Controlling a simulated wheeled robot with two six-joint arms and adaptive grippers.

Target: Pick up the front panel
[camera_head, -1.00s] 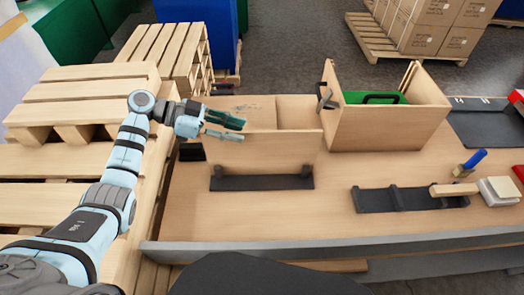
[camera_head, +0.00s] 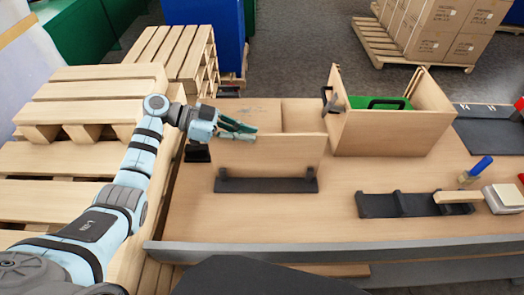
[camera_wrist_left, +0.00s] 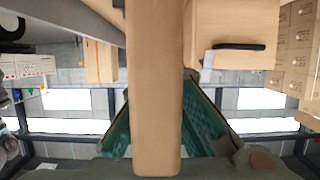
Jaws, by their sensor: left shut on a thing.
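The front panel (camera_head: 272,154) is a flat light-wood board standing upright in a black slotted holder (camera_head: 266,185) on the workbench. My left gripper (camera_head: 238,131) is at the panel's upper left edge, with its green fingers shut on it. In the left wrist view the panel (camera_wrist_left: 155,90) runs edge-on between the two teal fingers (camera_wrist_left: 158,125). The panel's lower edge is hidden in the holder; I see no clear gap below it. My right gripper is not in view.
A wooden box (camera_head: 385,125) with a green piece inside and a dark clamp-like part stands behind right. A black rack (camera_head: 415,204), a mallet (camera_head: 500,197) and a blue-handled tool (camera_head: 477,170) lie right. Pallets (camera_head: 70,125) stand left. The bench middle is clear.

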